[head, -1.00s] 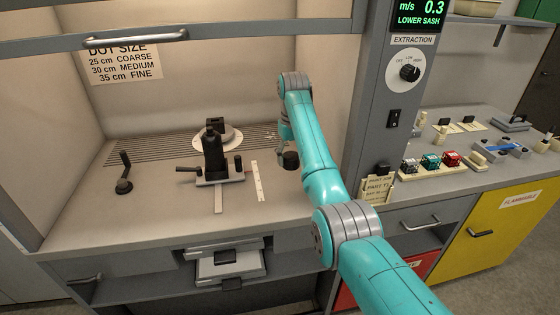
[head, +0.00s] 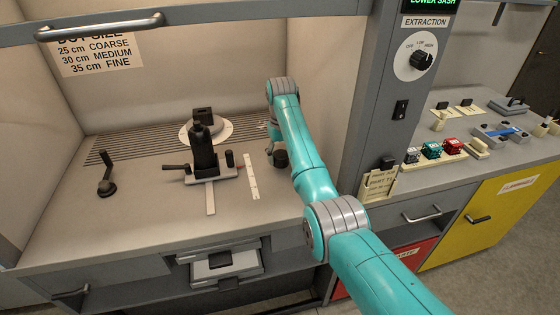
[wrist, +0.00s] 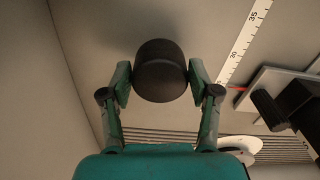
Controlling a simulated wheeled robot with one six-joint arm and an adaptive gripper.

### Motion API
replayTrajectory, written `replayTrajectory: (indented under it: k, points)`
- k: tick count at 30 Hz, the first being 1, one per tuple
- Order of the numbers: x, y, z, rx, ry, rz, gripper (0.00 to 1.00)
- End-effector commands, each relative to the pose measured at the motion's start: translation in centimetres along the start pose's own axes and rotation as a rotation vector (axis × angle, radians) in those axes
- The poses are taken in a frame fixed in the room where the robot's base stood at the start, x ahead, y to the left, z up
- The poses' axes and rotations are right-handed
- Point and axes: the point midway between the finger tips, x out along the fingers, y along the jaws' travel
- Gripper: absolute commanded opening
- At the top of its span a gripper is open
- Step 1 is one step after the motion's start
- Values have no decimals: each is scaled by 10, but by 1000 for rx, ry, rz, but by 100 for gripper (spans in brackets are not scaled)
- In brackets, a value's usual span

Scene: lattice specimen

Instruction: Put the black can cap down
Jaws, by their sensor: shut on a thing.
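The black can cap (wrist: 160,71) is between the two fingertips of my gripper (wrist: 160,80) in the wrist view, and the fingers touch it on both sides. In the head view the cap (head: 281,158) shows as a small dark cylinder close over the hood floor, right of the white ruler. My gripper (head: 272,138) is partly hidden behind my arm there. A soft shadow lies beside the cap in the wrist view. I cannot tell whether the cap touches the floor.
A black can (head: 204,148) stands on a sliding mount left of the ruler (head: 251,176), before a white disc (head: 224,132). A black crank (head: 106,175) stands at the left. The hood's right wall (head: 335,80) is close to my arm. Bare floor (head: 130,220) lies at the front left.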

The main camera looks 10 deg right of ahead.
Motion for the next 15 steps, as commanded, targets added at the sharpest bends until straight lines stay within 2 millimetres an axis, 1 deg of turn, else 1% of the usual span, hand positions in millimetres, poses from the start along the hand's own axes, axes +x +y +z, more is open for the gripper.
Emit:
replayTrajectory:
  k: [1, 3, 5, 15]
  points:
    - [9, 0, 2, 0, -4, -1, 45]
    - [19, 1, 3, 0, -3, -1, 45]
    - [24, 1, 4, 0, -2, 0, 45]
    - [28, 1, 4, 0, -1, 0, 45]
